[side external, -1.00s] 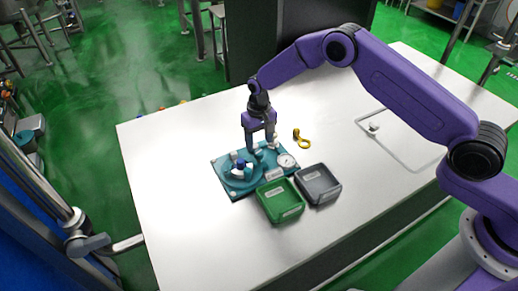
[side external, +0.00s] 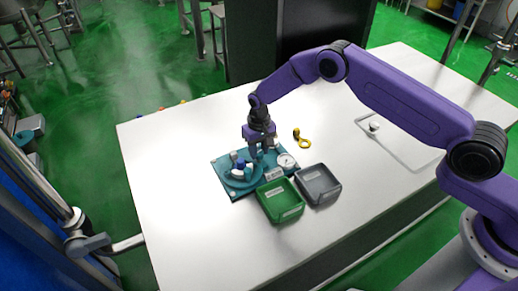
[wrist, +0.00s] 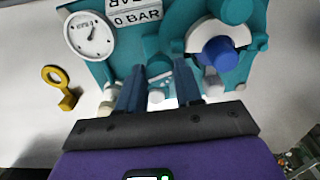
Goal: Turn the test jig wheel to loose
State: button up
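The teal test jig (side external: 228,187) lies flat on the white table and fills the top of the wrist view (wrist: 185,15). A round teal fixture with a white part and a blue knob (wrist: 218,53) is at its left in the side view. A small teal and grey part (wrist: 158,72), perhaps the wheel, shows between my fingers; its shape is partly hidden. My gripper (wrist: 160,82) points down over the jig, beside the blue-knobbed fixture. Its fingers are apart, with a gap between them. I cannot tell whether they touch anything.
A white dial gauge (wrist: 90,36) and a "0 BAR" label block (wrist: 135,17) are on the jig. A green tray (side external: 282,208) and a grey tray (side external: 318,190) stand in front. A yellow ring-ended item (side external: 301,138) lies behind. The left of the table is clear.

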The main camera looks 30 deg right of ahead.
aim_at(259, 152)
jog(key=shift+n, duration=1.5)
jog(key=o, duration=1)
jog(key=shift+o, duration=0.2)
notch_tip(259, 152, up, 17)
jog(key=shift+r, duration=0.2)
